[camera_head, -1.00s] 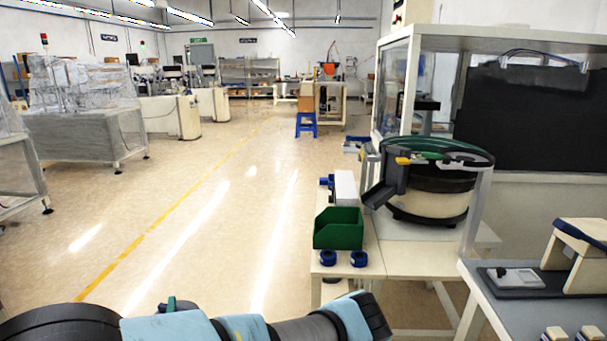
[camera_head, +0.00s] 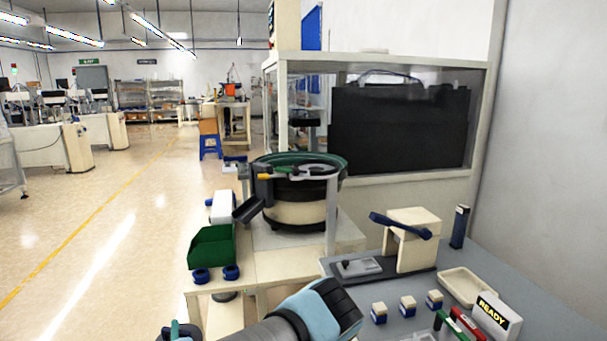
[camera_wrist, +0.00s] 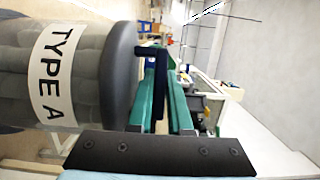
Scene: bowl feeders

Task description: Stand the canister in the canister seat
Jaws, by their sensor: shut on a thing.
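The canister (camera_wrist: 75,75) fills the left of the wrist view. It is a grey cylinder lying sideways in that picture, with a white TYPE A label and a dark end cap. A dark blue handle (camera_wrist: 160,85) stands off the cap. My gripper (camera_wrist: 166,75), with green fingers, is shut on this handle; the exact contact is partly hidden. In the head view, only the green fingertips of my gripper (camera_head: 178,330) show at the bottom edge, and the canister is out of frame. I cannot make out the canister seat in either view.
A bowl feeder (camera_head: 298,200) stands on a cream table with a green bin (camera_head: 212,247). On the right, a grey bench (camera_head: 460,280) holds a cream press with a blue lever (camera_head: 408,240), several small blocks, a tray (camera_head: 467,287) and a READY sign (camera_head: 495,316). Open floor lies left.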

